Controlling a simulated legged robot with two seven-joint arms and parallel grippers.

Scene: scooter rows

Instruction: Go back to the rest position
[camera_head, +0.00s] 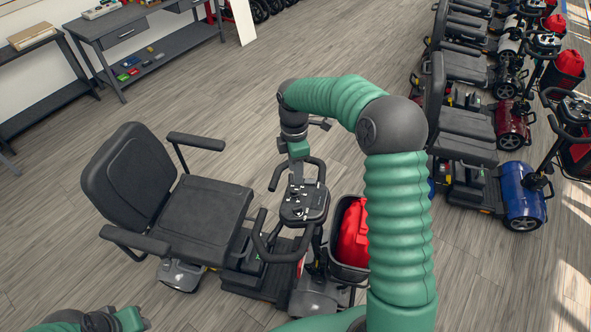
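My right arm, green and dark grey, rises from the bottom right, arches over and comes down behind the scooter's steering column. Its gripper (297,155) points down close to the far handlebar of the nearest scooter (205,210). I cannot tell whether it touches the handlebar, and its fingers are too small and overlapped to read. My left gripper (133,319) shows only in part at the bottom left edge, low and in front of the scooter's seat. Its fingers are cut off or unclear.
The scooter has a black seat, a control panel (303,203) and a basket holding a red bag (353,236). A row of parked scooters (470,130) lines the right. Grey workbenches (145,45) stand at the upper left. The wooden floor (240,110) between is clear.

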